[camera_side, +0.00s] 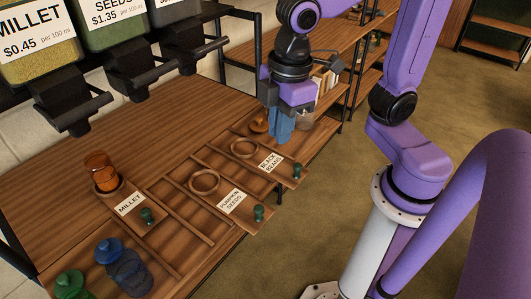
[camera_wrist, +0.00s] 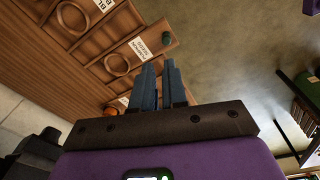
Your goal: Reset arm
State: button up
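An orange jar (camera_side: 101,170) stands in the ring beside the millet label (camera_side: 130,203). The pumpkin seeds ring (camera_side: 204,181) and the black beans ring (camera_side: 244,148) look empty. An orange-brown object (camera_side: 258,122) sits behind the gripper, partly hidden by it.
Dispensers with black spouts (camera_side: 135,72) hang above the table at the left. Blue (camera_side: 129,272) and green (camera_side: 70,284) jars stand at the front left. Small green knobs (camera_side: 259,212) line the tray's edge. A clear jar (camera_side: 304,119) shows behind the gripper.

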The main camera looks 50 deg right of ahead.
jog(key=s+d+f+m, duration=0.1)
jog(key=s+d+f, duration=0.3)
jog(key=s+d, duration=0.4)
jog(key=shift+s+f+g, duration=0.2)
jog(key=shift+f+g, duration=0.1)
jog(key=shift+f, duration=0.1)
